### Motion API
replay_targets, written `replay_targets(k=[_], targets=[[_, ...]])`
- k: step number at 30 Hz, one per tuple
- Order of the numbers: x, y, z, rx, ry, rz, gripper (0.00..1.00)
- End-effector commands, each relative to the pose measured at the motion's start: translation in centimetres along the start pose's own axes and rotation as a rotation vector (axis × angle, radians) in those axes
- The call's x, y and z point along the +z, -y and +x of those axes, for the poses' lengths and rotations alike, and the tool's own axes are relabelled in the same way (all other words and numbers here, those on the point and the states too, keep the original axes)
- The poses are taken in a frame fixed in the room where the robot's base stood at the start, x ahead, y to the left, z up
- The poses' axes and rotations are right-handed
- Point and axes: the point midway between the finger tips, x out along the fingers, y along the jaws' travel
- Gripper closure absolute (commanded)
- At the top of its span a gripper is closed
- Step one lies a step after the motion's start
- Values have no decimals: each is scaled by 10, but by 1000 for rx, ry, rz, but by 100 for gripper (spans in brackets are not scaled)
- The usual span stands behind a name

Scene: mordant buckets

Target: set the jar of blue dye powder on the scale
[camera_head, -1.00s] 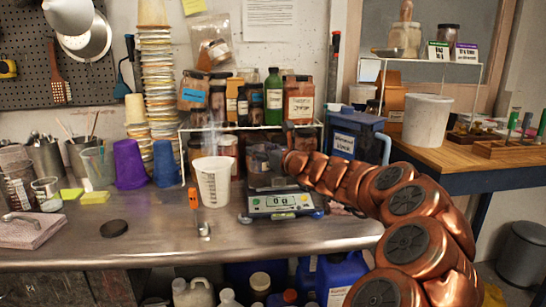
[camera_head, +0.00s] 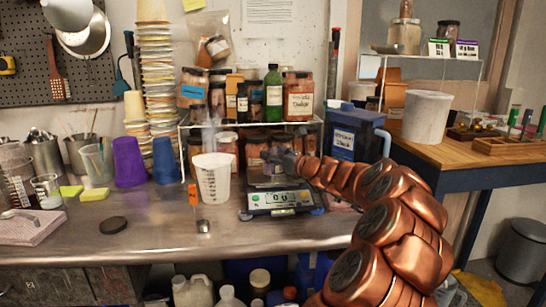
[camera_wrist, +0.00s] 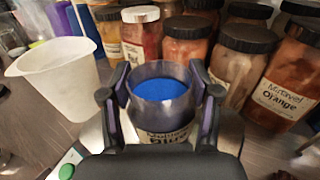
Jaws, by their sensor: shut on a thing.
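The jar of blue dye powder (camera_wrist: 165,115) is open-topped and clear, with blue powder inside and a label partly reading "Blue". My gripper (camera_wrist: 160,108) is shut on it, one finger on each side. The scale (camera_head: 281,203) stands on the metal counter, its display reading about zero. In the head view my gripper (camera_head: 275,162) is over the scale's rear part, and the jar is hard to make out there. Whether the jar's base touches the scale is hidden.
A white measuring jug (camera_head: 213,181) stands close left of the scale. Several dark-lidded jars, including an orange one (camera_wrist: 290,85), stand just behind. A wire shelf (camera_head: 250,127) with more jars rises above them. The front of the counter (camera_head: 150,235) is mostly clear.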

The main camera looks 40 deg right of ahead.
Motion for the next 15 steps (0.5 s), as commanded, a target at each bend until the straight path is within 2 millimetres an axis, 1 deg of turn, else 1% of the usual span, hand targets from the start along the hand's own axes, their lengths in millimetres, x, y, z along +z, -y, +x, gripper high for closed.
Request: replay_targets(k=[7,11,12,15], targets=[[0,0,0,-1,1,-1,100],[-3,0,0,-1,1,0,100],[-3,0,0,-2,1,-1,35],[-3,1,0,-2,1,-1,25]])
